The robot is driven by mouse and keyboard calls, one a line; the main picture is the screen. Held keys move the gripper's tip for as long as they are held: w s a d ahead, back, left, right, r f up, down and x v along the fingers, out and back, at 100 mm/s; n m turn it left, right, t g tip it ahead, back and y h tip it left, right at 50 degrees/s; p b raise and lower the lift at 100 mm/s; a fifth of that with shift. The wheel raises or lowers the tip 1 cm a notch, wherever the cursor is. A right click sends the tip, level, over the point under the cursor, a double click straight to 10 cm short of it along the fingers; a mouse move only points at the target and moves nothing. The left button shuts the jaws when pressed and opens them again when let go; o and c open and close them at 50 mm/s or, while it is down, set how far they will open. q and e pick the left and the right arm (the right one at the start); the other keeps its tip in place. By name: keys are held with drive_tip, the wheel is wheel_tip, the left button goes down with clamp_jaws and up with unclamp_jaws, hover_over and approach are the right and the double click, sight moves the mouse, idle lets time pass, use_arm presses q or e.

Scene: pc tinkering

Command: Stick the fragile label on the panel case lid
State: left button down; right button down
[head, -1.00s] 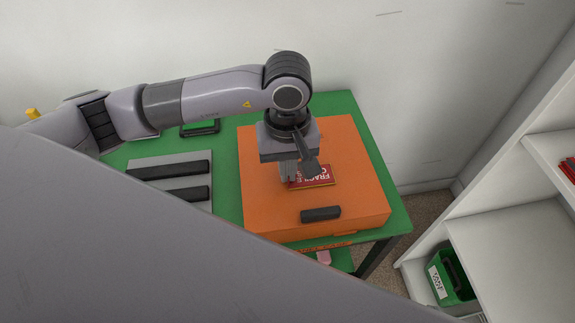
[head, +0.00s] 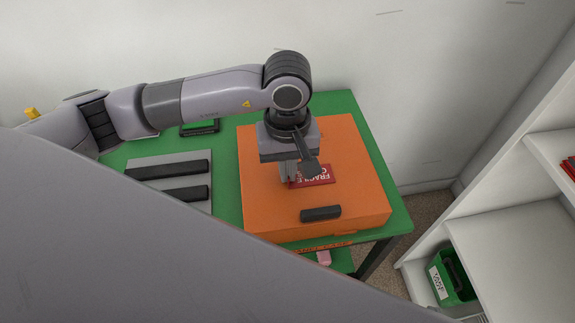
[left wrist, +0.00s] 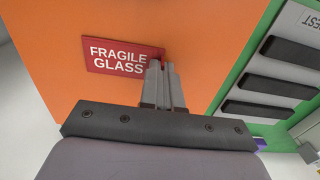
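The fragile label (head: 318,174) is a red rectangle with white lettering. It lies flat against the top of the orange panel case lid (head: 357,150), near the middle. In the left wrist view the label (left wrist: 120,57) reads "FRAGILE GLASS" and looks slightly tilted on the orange lid (left wrist: 210,25). My left gripper (head: 290,180) points down at one end of the label. Its fingers (left wrist: 163,68) are close together, with the label's edge at their tips. The fingers hide that end. My right gripper is not in view.
The case sits on a green table (head: 228,160) and has a black handle (head: 320,213). A grey panel with black bars (head: 168,178) lies to its left. A white shelf (head: 510,240) with a green bin (head: 450,280) stands at the right.

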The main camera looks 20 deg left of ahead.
use_arm(q)
drive_tip(key=shift+f, duration=0.15)
drive_tip(key=c, duration=1.3)
unclamp_jaws()
wheel_tip(320, 180, up, 6)
drive_tip(key=shift+r, duration=0.65)
